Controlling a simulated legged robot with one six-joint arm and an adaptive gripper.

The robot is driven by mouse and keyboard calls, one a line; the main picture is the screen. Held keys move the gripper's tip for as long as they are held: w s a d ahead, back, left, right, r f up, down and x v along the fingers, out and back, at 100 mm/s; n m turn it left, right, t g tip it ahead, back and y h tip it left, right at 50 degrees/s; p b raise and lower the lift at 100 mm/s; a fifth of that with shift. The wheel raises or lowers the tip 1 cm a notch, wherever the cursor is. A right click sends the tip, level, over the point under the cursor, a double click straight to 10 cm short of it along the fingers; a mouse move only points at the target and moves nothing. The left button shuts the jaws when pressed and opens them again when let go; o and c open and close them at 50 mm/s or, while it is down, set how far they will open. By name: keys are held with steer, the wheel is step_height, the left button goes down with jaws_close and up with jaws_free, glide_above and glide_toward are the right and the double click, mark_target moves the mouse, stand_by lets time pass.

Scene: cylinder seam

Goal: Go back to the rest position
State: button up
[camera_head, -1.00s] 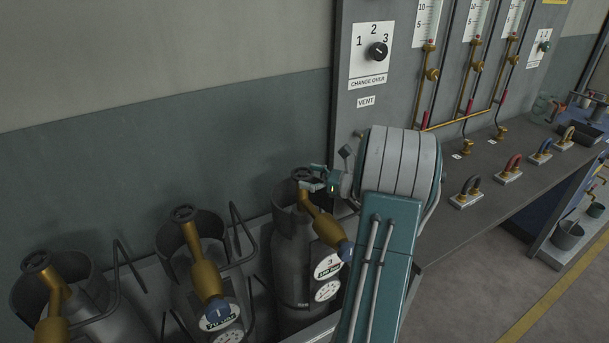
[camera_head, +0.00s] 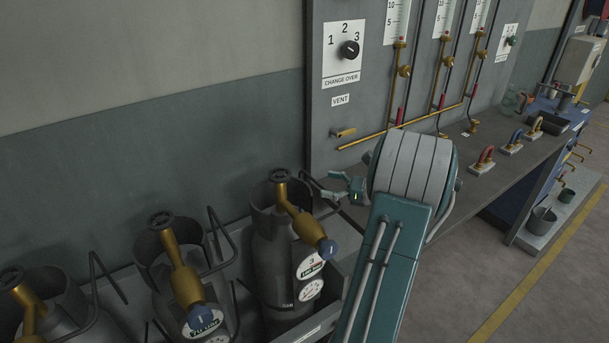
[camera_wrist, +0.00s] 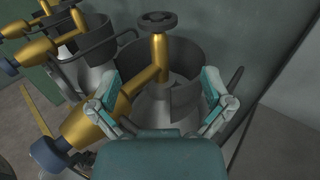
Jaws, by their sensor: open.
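My gripper (camera_head: 345,190) is right of the nearest grey gas cylinder (camera_head: 285,262) in the head view, apart from its brass valve. My arm covers the middle right of that view. In the wrist view my gripper (camera_wrist: 165,100) is open, its two teal fingers spread with nothing between them. Beyond the fingers stand the cylinder's collar (camera_wrist: 195,62), its brass valve (camera_wrist: 110,115) and its dark handwheel (camera_wrist: 157,20). The cylinder stands upright in a rack.
Two more cylinders (camera_head: 185,285) stand to the left, with bent metal bars between them. A grey panel (camera_head: 330,110) with a change-over knob (camera_head: 349,50) and gauges rises behind. A bench (camera_head: 500,170) with coloured handles runs right.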

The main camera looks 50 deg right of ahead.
steer(key=w+a+r+n+g+y, duration=0.1)
steer(key=w+a+r+n+g, duration=0.3)
steer(key=a, duration=0.9)
steer(key=w+a+n+g+y, duration=0.1)
steer(key=a+n+g, duration=0.7)
steer(key=a, duration=0.5)
steer(key=s+a+r+n+t+h, duration=0.1)
steer(key=s+a+n+h, duration=0.7)
steer(key=n, duration=1.1)
steer(key=shift+s+a+r+n+h, duration=0.4)
steer(key=shift+s+a, duration=1.55)
steer(key=shift+a, duration=1.75)
